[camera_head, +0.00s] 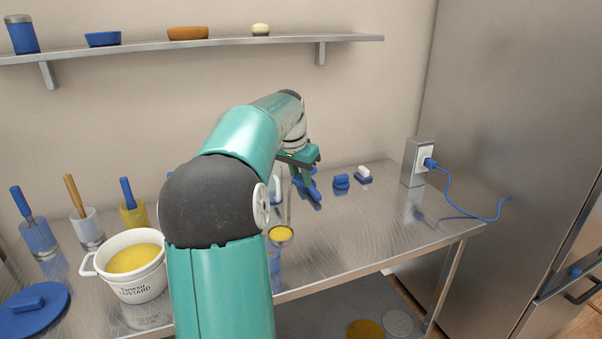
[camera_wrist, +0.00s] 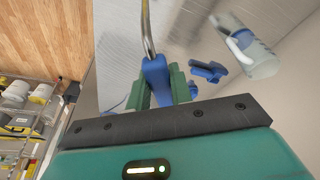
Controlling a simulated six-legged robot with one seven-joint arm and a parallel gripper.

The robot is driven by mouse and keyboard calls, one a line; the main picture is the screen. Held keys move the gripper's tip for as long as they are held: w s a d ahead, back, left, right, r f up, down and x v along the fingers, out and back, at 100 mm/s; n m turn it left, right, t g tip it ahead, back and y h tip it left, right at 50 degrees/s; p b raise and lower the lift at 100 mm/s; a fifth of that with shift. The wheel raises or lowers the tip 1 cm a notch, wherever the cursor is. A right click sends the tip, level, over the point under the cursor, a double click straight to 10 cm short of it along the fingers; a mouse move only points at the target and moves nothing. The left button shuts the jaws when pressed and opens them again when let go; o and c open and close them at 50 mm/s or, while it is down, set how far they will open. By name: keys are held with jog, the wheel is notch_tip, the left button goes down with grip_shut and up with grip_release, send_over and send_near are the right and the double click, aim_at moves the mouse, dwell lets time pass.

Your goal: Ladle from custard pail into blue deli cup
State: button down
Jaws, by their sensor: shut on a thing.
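The white custard pail (camera_head: 150,286) stands at the left of the steel table, open, with yellow custard inside. My gripper (camera_head: 303,176) is shut on the blue handle of a ladle, to the right of the pail. The ladle's bowl (camera_head: 281,235) hangs below, filled with yellow. In the wrist view, my gripper (camera_wrist: 163,88) grips the blue handle (camera_wrist: 155,75) and the metal shaft runs up out of frame. A bluish patch (camera_head: 274,260) shows under the bowl beside my arm; I cannot tell if it is the blue deli cup, as my arm hides that area.
A blue lid (camera_head: 30,310) lies left of the pail. Tool holders (camera_head: 90,228) stand behind it. Small blue (camera_head: 341,182) and white-topped (camera_head: 363,175) items sit at the back right, near an outlet box (camera_head: 416,162) with a blue cord. The table's right part is clear.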

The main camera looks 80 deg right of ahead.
jog(key=shift+w+f, duration=0.1)
jog(key=shift+w+a+r+g+h, duration=0.8)
jog(key=shift+w+r+g, duration=0.6)
jog(key=shift+w+g, duration=2.05)
jog(key=s+f+t, duration=0.1)
jog(key=s+t, duration=0.1)
jog(key=s+d+f+t+y, duration=0.1)
jog(key=s+t, duration=0.4)
jog(key=shift+s+d+f+y, duration=0.1)
jog(key=shift+d+f+y, duration=0.2)
jog(key=shift+f+y, duration=0.1)
notch_tip(320, 180, up, 2)
jog(key=shift+r, duration=1.5)
